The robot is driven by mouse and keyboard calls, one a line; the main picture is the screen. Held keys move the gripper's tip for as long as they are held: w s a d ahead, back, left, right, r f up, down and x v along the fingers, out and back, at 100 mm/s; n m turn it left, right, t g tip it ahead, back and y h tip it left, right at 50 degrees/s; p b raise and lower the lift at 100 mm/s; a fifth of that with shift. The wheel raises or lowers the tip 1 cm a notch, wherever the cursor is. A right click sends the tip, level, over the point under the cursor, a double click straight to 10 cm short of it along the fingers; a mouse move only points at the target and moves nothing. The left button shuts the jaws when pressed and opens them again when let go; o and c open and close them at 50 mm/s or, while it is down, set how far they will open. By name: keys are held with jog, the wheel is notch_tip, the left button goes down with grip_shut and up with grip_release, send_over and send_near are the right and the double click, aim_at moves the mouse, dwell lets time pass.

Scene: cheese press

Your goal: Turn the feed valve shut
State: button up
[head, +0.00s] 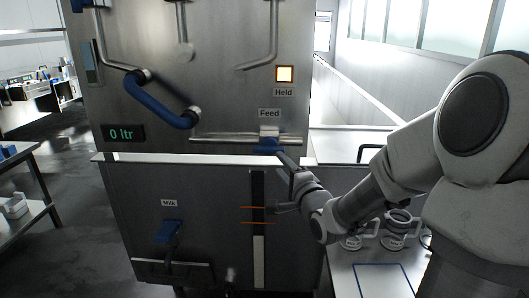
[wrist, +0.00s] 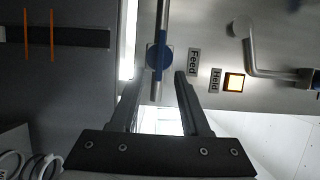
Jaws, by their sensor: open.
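The feed valve (head: 268,148) shows blue, just below the Feed label (head: 269,113) on the steel press front. A thin horizontal steel bar runs at its level. My gripper (head: 280,184) is open, in front of the panel and just below and right of the valve. In the wrist view its fingers (wrist: 157,88) are spread and empty, with the bar's end between the tips. I cannot tell whether they touch it.
The Held lamp (head: 285,74) is lit. A display (head: 123,133) reads 0 ltr. A blue-gripped handle (head: 160,104) juts out at left, and a Milk valve (head: 171,232) sits lower. White-handled containers (head: 396,228) stand on the right counter. A pale ledge (head: 210,158) crosses the press.

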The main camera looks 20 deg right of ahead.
aim_at(270, 152)
jog(key=w+b, duration=0.2)
jog(key=w, duration=0.8)
jog(key=shift+w, duration=0.1)
jog(key=shift+c, duration=0.2)
grip_shut()
